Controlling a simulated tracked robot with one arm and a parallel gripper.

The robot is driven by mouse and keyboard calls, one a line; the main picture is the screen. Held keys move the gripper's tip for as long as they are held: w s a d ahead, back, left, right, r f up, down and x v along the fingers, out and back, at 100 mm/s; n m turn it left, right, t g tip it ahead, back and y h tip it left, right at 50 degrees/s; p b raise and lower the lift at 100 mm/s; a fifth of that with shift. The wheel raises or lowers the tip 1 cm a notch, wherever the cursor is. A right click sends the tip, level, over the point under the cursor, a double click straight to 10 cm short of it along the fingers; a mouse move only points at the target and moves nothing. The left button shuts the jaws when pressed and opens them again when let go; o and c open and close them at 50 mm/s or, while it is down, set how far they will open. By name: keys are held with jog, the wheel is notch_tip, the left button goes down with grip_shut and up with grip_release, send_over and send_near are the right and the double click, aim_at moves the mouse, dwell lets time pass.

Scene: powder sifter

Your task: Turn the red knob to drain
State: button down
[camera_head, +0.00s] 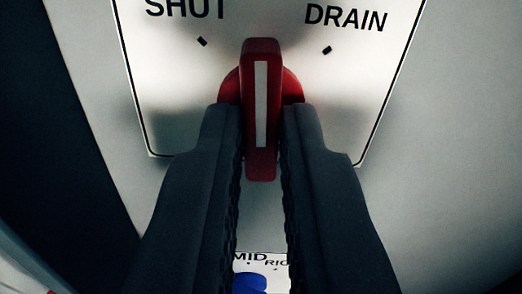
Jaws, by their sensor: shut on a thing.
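The red knob (261,171) sits on a white label plate (180,100) in the middle of the view. Its raised grip has a white stripe that points up the picture, between the tick under SHUT at left and the tick under DRAIN at right. It lies on neither tick. My gripper (262,112) is shut on the knob's grip, one dark finger on each side. The fingers hide parts of the round red base and the plate's lower edge.
Below, between my fingers, part of a blue thing (250,283) shows under a label reading MID and a partly hidden second word. The pale panel (450,130) around the plate is bare at right. The far left is dark.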

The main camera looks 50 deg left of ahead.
jog(key=shift+w+d+m, duration=0.1)
jog(key=shift+d+m, duration=0.05)
jog(key=shift+m, duration=0.15)
jog(key=shift+r, duration=0.1)
dwell(0.4)
jog(key=shift+m, duration=1.1)
dwell(0.8)
jog(key=shift+m+p, duration=0.4)
jog(key=shift+m, duration=0.3)
jog(key=m+p, duration=0.1)
jog(key=m, duration=0.2)
jog(key=shift+r, duration=0.15)
jog(key=shift+m+p, duration=0.75)
jog(key=shift+m, duration=0.55)
jog(key=shift+f, duration=0.2)
